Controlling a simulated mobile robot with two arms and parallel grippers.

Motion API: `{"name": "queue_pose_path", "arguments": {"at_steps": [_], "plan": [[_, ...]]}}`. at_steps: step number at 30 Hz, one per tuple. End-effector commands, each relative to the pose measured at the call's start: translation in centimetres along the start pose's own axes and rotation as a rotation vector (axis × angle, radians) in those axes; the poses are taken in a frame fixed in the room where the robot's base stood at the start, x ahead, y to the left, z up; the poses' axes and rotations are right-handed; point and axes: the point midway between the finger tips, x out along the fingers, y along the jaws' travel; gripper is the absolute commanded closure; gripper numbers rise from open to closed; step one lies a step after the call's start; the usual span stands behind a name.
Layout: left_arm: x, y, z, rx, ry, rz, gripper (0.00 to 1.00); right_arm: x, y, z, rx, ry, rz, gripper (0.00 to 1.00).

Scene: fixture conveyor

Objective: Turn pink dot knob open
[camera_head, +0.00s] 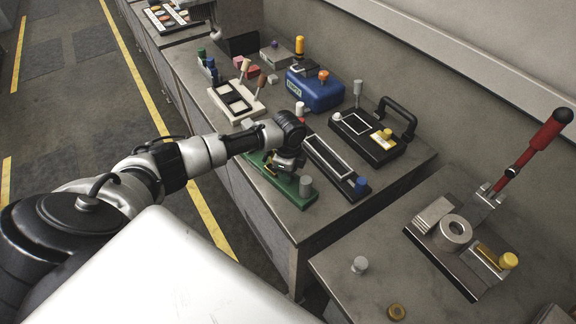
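My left arm reaches in from the left, and its gripper (285,168) is low over a green fixture (291,194) on the middle bench. The gripper and wrist cover much of this fixture. A grey cylindrical knob (306,184) stands at its near right end, apart from the gripper. I cannot make out a pink dot on any knob; it may be hidden or too small. The gripper's fingers are too small and dark to tell whether they are open or shut. My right gripper is not in view.
Right of the green fixture lies a dark slotted fixture (328,157) with a blue knob (361,184). A blue box (315,91) and a black-handled fixture (366,137) stand behind. A red-handled lever press (547,139) is on the near right bench. The middle bench's front right corner is clear.

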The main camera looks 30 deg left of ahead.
Motion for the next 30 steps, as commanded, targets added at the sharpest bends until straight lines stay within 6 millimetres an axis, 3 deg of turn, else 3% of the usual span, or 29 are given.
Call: {"name": "queue_pose_path", "arguments": {"at_steps": [21, 22, 26, 30], "plan": [[-0.05, -0.05, -0.02, -0.079, 0.001, -0.001, 0.91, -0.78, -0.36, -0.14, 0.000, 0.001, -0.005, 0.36], [-0.06, -0.05, -0.02, -0.078, 0.001, -0.001, 0.63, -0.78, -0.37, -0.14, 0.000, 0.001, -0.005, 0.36], [-0.05, -0.05, -0.02, -0.078, 0.001, -0.001, 0.43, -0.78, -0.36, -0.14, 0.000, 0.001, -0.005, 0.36], [-0.03, -0.04, -0.01, -0.078, 0.001, -0.001, 0.42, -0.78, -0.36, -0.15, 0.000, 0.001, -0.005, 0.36]]}}
